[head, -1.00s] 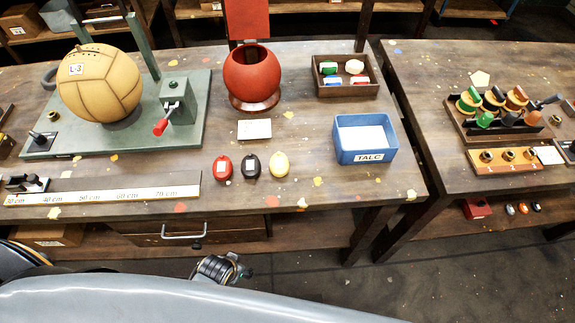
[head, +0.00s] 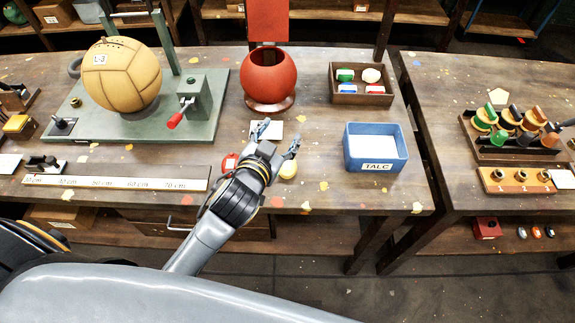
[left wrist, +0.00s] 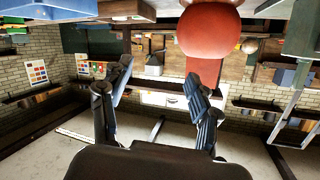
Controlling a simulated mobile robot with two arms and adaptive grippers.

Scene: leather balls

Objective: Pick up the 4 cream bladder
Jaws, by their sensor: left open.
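The cream bladder (head: 288,170) lies on the workbench, partly hidden behind my left gripper in the head view. The red bladder (head: 229,161) shows in part to its left; the black one is hidden by my gripper. My left gripper (head: 278,138) is open and empty, its fingers spread over the bench near the white card. In the left wrist view my gripper (left wrist: 158,72) is open with nothing between the fingers, and no bladder shows there. My right gripper is not in view.
A red round pot (head: 268,80) stands behind my gripper. A blue TALC box (head: 376,168) stands to the right, with a wooden tray (head: 362,98) of small items behind it. A green stand (head: 205,110) with a leather ball (head: 122,75) is at left. Bench between gripper and TALC box is clear.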

